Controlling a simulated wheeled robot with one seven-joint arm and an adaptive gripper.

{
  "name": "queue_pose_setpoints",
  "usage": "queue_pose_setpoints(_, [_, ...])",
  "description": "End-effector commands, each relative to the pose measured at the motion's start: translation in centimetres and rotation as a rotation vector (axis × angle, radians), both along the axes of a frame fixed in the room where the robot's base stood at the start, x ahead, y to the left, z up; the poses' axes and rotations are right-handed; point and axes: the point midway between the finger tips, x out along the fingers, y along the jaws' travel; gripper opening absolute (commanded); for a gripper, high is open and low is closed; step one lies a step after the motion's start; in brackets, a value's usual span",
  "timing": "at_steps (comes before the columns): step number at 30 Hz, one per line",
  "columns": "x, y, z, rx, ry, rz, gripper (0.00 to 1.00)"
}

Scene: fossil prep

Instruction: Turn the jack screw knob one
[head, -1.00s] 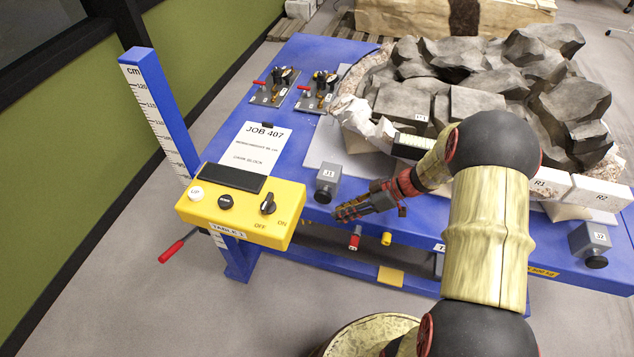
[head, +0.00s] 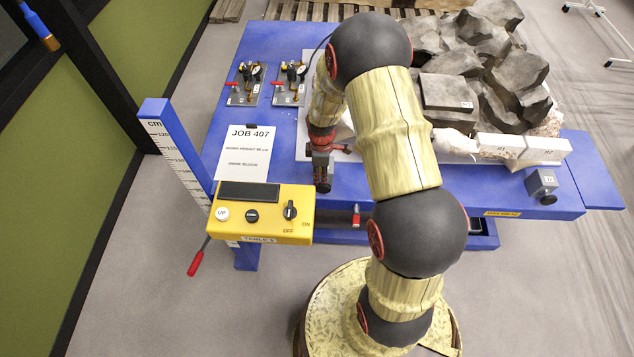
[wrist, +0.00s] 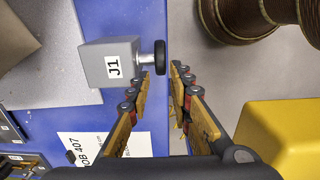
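The jack screw block labelled J1 (wrist: 110,62) is grey, with a short shaft ending in a black knob (wrist: 160,58), at the upper middle of the wrist view. My gripper (wrist: 161,73) is open. Its fingertips lie on either side of the knob's lower end in that view, with gaps visible; I cannot tell how deep the knob sits between them. In the head view my gripper (head: 323,184) points down at the table's front edge and hides the J1 block. A second block, J2 (head: 541,181), with its black knob (head: 548,199), is at the right.
A yellow control box (head: 262,222) with a white UP button and switch stands close left of my gripper; it also shows in the wrist view (wrist: 275,135). A job sheet (head: 246,150) lies on the blue table (head: 285,45). Grey rocks (head: 455,92) fill the back right.

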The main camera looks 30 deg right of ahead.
Motion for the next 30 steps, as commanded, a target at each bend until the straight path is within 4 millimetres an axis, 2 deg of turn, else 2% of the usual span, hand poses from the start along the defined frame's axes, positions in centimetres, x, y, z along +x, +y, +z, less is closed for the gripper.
queue_pose_setpoints(1, [-0.2, 0.0, -1.0, 0.002, 0.005, 0.000, 0.21])
queue_pose_setpoints(6, [-0.2, 0.0, -3.7, 0.002, 0.005, 0.000, 0.21])
queue_pose_setpoints(12, [-0.2, 0.0, -6.1, 0.002, 0.005, -0.001, 0.21])
queue_pose_setpoints(17, [-0.1, 0.0, -6.8, 0.001, 0.002, -0.001, 0.21])
queue_pose_setpoints(24, [-0.1, 0.0, -6.8, 0.001, 0.002, -0.001, 0.21])
queue_pose_setpoints(30, [-0.1, 0.0, -6.8, 0.002, 0.002, -0.001, 0.10])
